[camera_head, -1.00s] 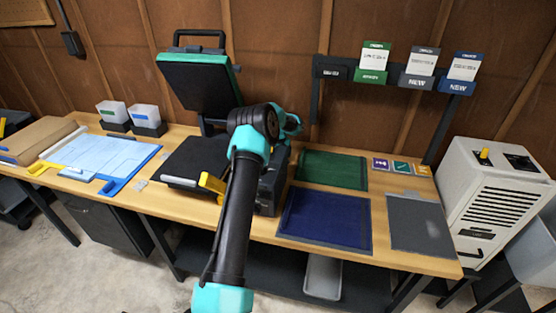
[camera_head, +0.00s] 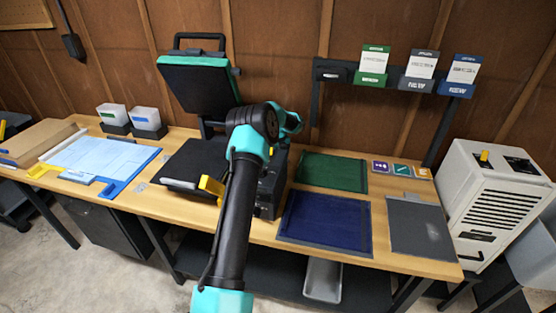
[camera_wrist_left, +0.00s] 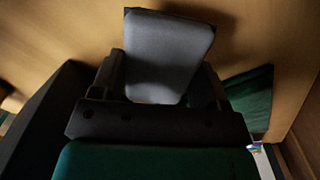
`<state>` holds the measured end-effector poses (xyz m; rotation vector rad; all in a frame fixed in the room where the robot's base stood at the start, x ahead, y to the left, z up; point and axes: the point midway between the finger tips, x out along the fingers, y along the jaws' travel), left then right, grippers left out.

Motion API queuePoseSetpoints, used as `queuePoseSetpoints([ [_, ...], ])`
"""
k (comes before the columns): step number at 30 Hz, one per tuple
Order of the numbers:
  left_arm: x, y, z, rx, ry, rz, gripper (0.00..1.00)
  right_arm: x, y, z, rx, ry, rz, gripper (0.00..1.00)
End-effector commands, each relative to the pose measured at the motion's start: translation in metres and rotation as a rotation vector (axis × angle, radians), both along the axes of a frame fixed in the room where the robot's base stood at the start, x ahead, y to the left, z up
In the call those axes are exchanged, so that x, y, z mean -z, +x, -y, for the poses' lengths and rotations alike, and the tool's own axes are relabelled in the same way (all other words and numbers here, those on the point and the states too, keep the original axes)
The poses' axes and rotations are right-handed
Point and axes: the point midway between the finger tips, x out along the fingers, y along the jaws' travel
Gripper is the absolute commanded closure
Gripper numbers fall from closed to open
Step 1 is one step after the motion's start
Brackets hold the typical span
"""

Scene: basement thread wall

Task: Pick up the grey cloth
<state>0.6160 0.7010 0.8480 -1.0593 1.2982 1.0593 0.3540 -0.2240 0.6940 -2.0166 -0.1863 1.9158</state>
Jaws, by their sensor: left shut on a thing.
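A grey, flat, cloth-like piece (camera_wrist_left: 168,50) shows in the left wrist view between the dark fingers of my left gripper (camera_wrist_left: 160,82). The gripper is shut on it, and the piece stands out past the fingers. In the head view, my left arm reaches up from the bottom middle to the black press. Its gripper and the held cloth are hidden there behind the arm. My right gripper is in neither view.
The black press (camera_head: 190,165) has its lid raised. Green (camera_head: 333,170), blue (camera_head: 325,220) and grey (camera_head: 420,228) mats lie to its right on the wooden bench. A cream machine (camera_head: 492,205) stands at the right end. A blue board (camera_head: 130,175) lies at left.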

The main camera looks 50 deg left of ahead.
Motion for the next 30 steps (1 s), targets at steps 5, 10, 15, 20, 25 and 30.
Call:
queuePoseSetpoints([
  [5,-0.034,0.001,0.0,0.0,0.002,0.005,0.58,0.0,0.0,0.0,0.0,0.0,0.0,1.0],
  [10,-0.062,0.0,0.0,0.0,0.002,0.002,0.58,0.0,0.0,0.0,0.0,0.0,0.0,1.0],
  [15,-0.077,0.0,0.0,0.0,0.0,0.001,0.58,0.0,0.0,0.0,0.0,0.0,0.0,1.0],
  [20,-0.08,0.0,0.0,0.0,0.0,0.0,0.58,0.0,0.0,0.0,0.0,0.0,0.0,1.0],
  [25,-0.079,0.0,0.0,0.0,0.0,0.0,0.58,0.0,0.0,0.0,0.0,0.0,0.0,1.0],
  [30,-0.079,0.0,0.0,0.0,0.0,0.0,0.33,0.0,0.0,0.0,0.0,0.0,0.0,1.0],
])
